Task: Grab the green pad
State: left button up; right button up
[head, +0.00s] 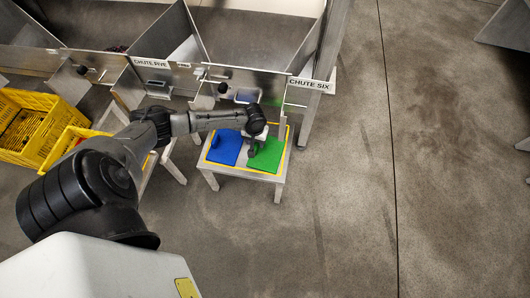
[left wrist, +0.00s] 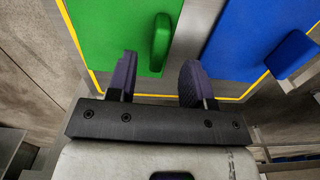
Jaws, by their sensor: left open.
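The green pad (head: 268,155) lies flat on the right side of a small metal stand with a yellow border, under the chute six sign. It has a raised green handle, which shows in the left wrist view (left wrist: 160,42). The blue pad (head: 224,149) lies to its left and also has a raised handle. My left gripper (head: 252,149) is over the stand at the green pad's left edge. In the left wrist view its two purple-padded fingers (left wrist: 157,80) are apart and empty, with the green handle ahead between their lines. My right gripper is not in view.
The metal stand (head: 210,179) stands before the chute six panel (head: 265,82). Yellow crates (head: 22,148) stand at the left by the chute five sign (head: 150,63). Open concrete floor (head: 350,200) lies to the right.

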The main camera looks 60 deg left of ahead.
aim_at(256, 145)
pick_arm(q)
jog(key=shift+w+a+f+b, duration=0.1)
jog(key=shift+f+b, duration=0.85)
jog(key=shift+f, duration=0.2)
jog(key=shift+w+f+b, duration=0.1)
jog(key=shift+f+b, duration=0.85)
jog(key=shift+f, duration=0.2)
grip_shut()
